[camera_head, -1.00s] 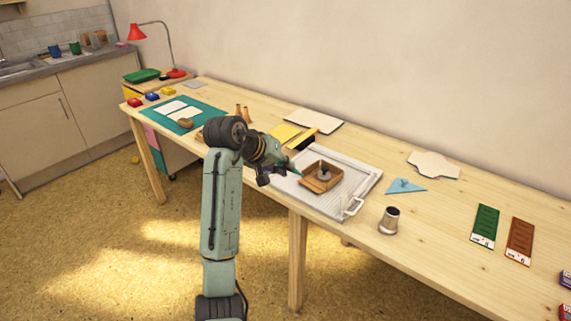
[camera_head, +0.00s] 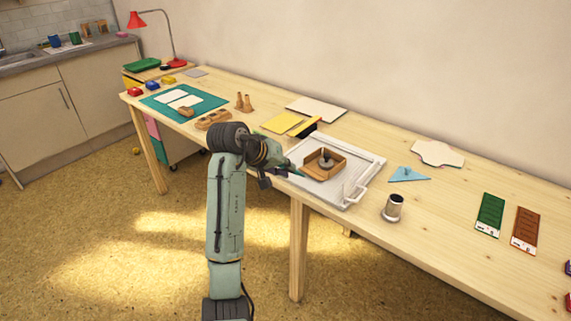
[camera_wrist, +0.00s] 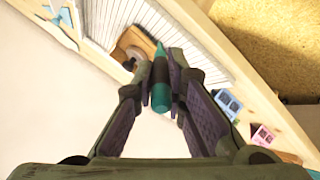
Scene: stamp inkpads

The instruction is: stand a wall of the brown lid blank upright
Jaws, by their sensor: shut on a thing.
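The brown lid blank (camera_head: 309,170) lies on the white grooved board (camera_head: 349,197), with a small grey knobbed weight (camera_head: 326,156) inside it. Several of its walls look raised; I cannot tell whether the side nearest my gripper stands fully upright. My gripper (camera_head: 287,172) is at the left of the blank, over the board's left edge. In the wrist view, my gripper (camera_wrist: 161,80) is shut on a teal pointed tool (camera_wrist: 160,98), its tip directed toward the brown blank (camera_wrist: 122,49). The tip appears close to the blank; contact cannot be made out.
A metal cup (camera_head: 393,208) stands right of the board, with a blue triangle (camera_head: 408,175) behind it. A blue item (camera_wrist: 228,103) and a pink item (camera_wrist: 262,135) lie near the table edge in the wrist view.

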